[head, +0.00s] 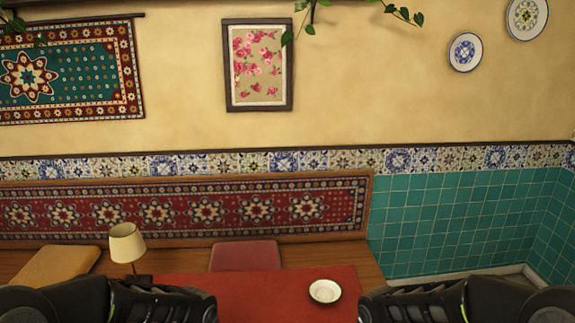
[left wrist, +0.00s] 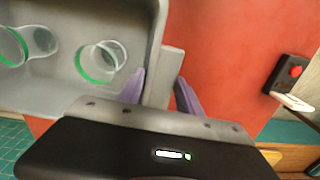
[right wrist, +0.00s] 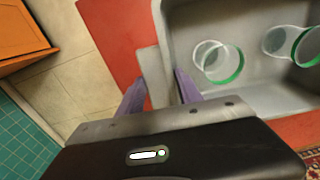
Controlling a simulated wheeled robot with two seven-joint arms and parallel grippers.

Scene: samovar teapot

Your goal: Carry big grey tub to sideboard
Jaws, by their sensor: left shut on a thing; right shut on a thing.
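The big grey tub (left wrist: 85,75) shows in the left wrist view with clear glasses with green bands (left wrist: 100,62) inside it. It also shows in the right wrist view (right wrist: 255,103), again with glasses (right wrist: 218,62) in it. My left gripper (left wrist: 157,95) is shut on a grey tab at the tub's end. My right gripper (right wrist: 158,95) is shut on the tab at the opposite end. In the head view only my forearms show at the bottom edge; the tub and both gripper tips are out of that picture. I cannot identify the sideboard for sure.
A red-topped table (head: 260,288) lies ahead, with a small white bowl (head: 325,291) and a lamp (head: 127,244) on or near it. A bench with cushions (head: 245,256) runs along the wall. An orange wooden cabinet (right wrist: 20,38) and tiled floor (right wrist: 65,75) show in the right wrist view.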

